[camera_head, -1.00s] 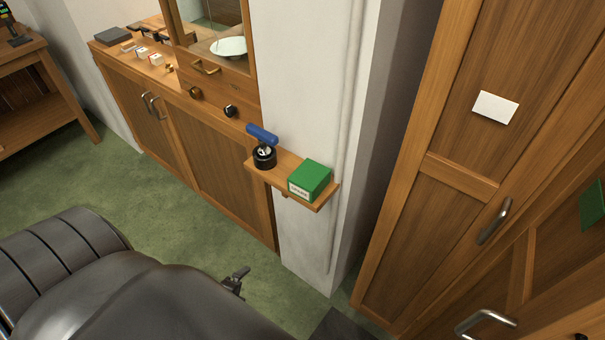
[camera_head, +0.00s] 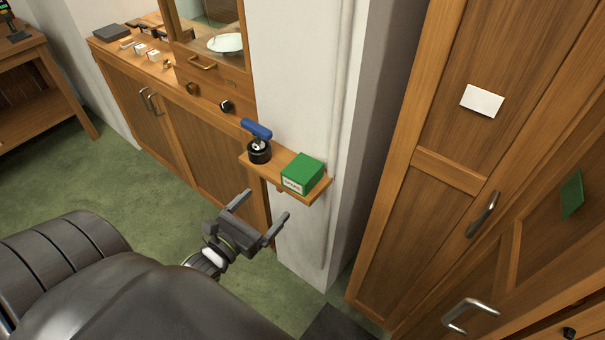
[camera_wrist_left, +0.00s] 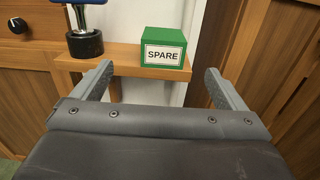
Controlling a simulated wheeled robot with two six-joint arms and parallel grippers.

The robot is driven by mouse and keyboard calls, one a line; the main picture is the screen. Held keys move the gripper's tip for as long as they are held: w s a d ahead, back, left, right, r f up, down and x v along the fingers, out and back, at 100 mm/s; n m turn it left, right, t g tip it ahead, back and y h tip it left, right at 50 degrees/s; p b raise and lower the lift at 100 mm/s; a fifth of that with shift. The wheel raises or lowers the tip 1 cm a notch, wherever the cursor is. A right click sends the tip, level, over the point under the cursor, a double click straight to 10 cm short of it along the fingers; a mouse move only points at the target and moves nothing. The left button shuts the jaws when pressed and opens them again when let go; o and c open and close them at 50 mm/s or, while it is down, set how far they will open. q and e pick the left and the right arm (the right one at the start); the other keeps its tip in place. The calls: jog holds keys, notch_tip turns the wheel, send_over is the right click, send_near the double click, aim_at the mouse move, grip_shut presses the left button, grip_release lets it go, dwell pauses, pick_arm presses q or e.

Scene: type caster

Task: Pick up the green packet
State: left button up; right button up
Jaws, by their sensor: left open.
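The green packet (camera_head: 303,173) is a small box with a white label on its front, resting on a little wooden wall shelf. In the left wrist view the packet (camera_wrist_left: 165,47) shows the word "SPARE" on its label and lies ahead, between the lines of the two fingers. My left gripper (camera_head: 263,212) is open and empty, in front of and below the shelf, apart from the packet. Its two fingers also show in the left wrist view (camera_wrist_left: 160,85). My right gripper is not in view.
A stamp with a blue handle and black base (camera_head: 259,143) stands on the same shelf (camera_head: 318,190), left of the packet. A white wall (camera_head: 298,90) is behind the shelf. Wooden cabinets stand on both sides. Green floor (camera_head: 140,200) lies open below.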

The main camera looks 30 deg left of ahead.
pick_arm(q)
jog(key=b, duration=0.1)
send_near(303, 168)
jog(key=w, duration=0.1)
jog(key=w+p, duration=0.2)
jog(key=shift+w+a+f, duration=0.2)
jog(key=shift+w+a, duration=0.1)
jog(key=shift+w, duration=0.05)
jog(key=shift+w+f+p, duration=0.15)
jog(key=shift+w+p, duration=0.2)
jog(key=shift+w, duration=0.15)
jog(key=shift+w+d+r+p, duration=0.1)
jog(key=shift+w+r+p, duration=0.1)
jog(key=shift+w+p, duration=0.25)
jog(key=w, duration=0.1)
jog(key=w+p, duration=0.2)
jog(key=shift+w+d+r, duration=0.1)
jog(key=shift+w+d, duration=0.2)
jog(key=shift+w, duration=0.4)
